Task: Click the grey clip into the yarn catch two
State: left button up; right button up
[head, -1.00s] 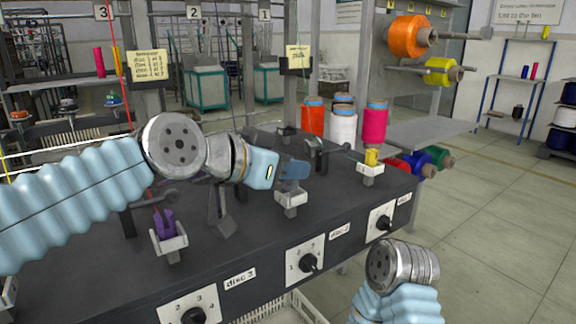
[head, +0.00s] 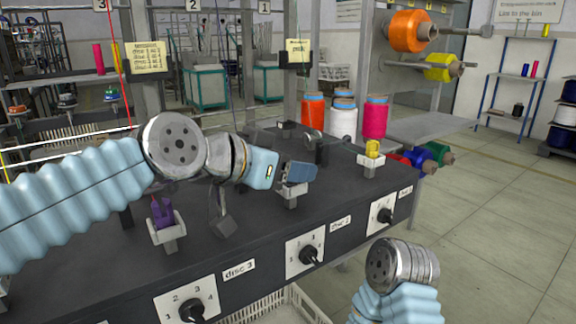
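My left gripper (head: 298,172) reaches over the dark bench from the left, its blue-grey end right at the white catch (head: 291,190) in the middle of the row, which appears to be yarn catch two. This end covers the catch's upper part. I cannot make out the grey clip apart from the fingers, nor tell whether the fingers are open or shut. A purple clip (head: 162,212) sits in the left white catch (head: 168,238). A yellow clip (head: 372,148) sits in the right one (head: 371,161). My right forearm shows at lower right; its gripper is out of view.
Rotary switches (head: 309,254) line the bench's front face. Red, white and pink yarn cones (head: 375,118) stand behind the bench's right end. A dark lever (head: 222,223) lies beneath my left wrist. A white basket (head: 272,308) is below the front edge. Open floor is at right.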

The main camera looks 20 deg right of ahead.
pick_arm(q)
jog(key=shift+a, duration=0.1)
jog(key=b+v, duration=0.1)
jog(key=v, duration=1.2)
jog(key=shift+s+a+r, duration=0.2)
jog(key=shift+a, duration=0.05)
